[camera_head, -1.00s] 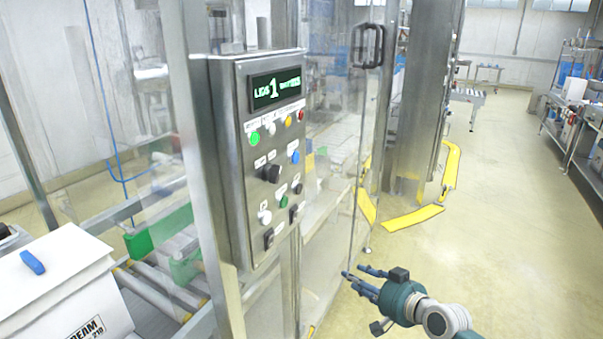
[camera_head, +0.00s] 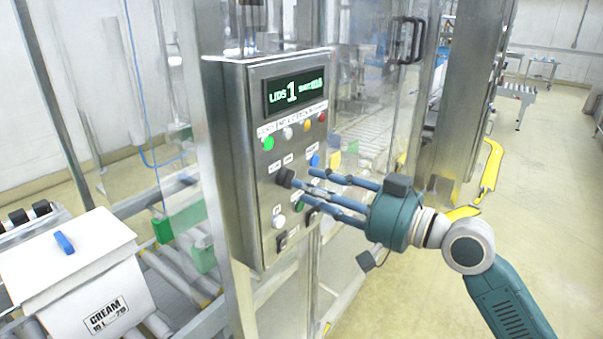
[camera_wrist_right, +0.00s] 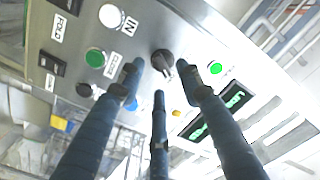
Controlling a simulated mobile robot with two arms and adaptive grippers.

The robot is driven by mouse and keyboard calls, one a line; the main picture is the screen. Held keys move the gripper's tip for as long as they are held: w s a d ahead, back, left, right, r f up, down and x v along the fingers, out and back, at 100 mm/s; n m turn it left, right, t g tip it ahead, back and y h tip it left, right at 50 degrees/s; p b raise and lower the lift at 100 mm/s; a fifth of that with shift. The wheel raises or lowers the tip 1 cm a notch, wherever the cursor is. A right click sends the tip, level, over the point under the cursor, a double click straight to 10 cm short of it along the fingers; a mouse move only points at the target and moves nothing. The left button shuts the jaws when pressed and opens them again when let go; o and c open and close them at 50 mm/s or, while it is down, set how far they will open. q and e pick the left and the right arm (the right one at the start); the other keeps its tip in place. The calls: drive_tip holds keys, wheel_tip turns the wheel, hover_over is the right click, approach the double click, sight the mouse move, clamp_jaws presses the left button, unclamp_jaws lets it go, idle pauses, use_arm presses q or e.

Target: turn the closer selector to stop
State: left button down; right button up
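The steel control panel (camera_head: 250,200) stands upright, with buttons and dark selectors below its display. A black selector knob (camera_head: 284,177) sits mid-panel at the left; its label is too small to read, so I cannot confirm that it is the closer selector. My right gripper (camera_head: 308,185) is open in front of it, fingers pointing at the panel. In the right wrist view the knob (camera_wrist_right: 163,62) lies between the spread fingertips, and contact is not clear. The fingers hide part of the lower right controls. My left gripper is not in view.
Around the knob are a green button (camera_wrist_right: 95,58), a white button (camera_wrist_right: 110,16) and another green button (camera_wrist_right: 215,68). Dark switches (camera_head: 282,241) sit lower on the panel. A white box labelled CREAM (camera_head: 75,265) rests on rollers at left. Open floor lies right.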

sight(288, 179)
drive_tip(key=x, duration=0.3)
drive_tip(key=shift+a+p, duration=0.1)
drive_tip(key=shift+p, duration=0.3)
drive_tip(key=shift+c, duration=0.3)
clamp_jaws()
drive_tip(key=shift+f, duration=0.1)
